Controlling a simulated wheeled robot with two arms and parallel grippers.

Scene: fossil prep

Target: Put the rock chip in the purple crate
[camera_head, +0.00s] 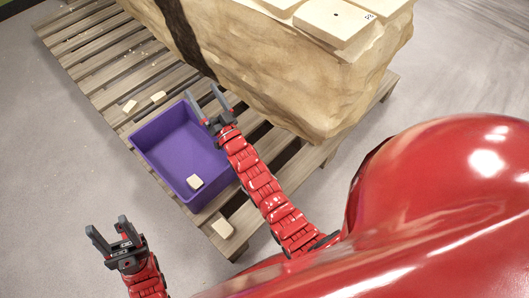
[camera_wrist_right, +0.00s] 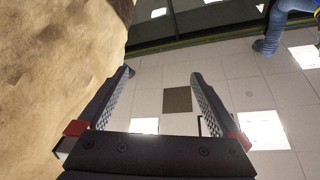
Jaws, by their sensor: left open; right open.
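The purple crate (camera_head: 170,152) stands open on the wooden pallet. One pale rock chip (camera_head: 195,181) lies inside it, near its front end. Two more pale chips, one (camera_head: 129,106) left of the other (camera_head: 158,96), lie on the slats behind the crate. Another chip (camera_head: 222,228) lies on the pallet's front corner, outside the crate. My right gripper (camera_head: 203,92) is open and empty above the crate's far right side; its two fingers (camera_wrist_right: 162,78) show with nothing between them in the wrist view. My left gripper (camera_head: 107,226) is open and empty, left of the pallet.
A large tan rock block (camera_head: 310,85) with a dark band stands on the pallet (camera_head: 95,55), close right of my right gripper. It also fills the left of the wrist view (camera_wrist_right: 50,60). Pale slabs (camera_head: 333,22) lie on top. Grey floor (camera_head: 50,150) at left is clear.

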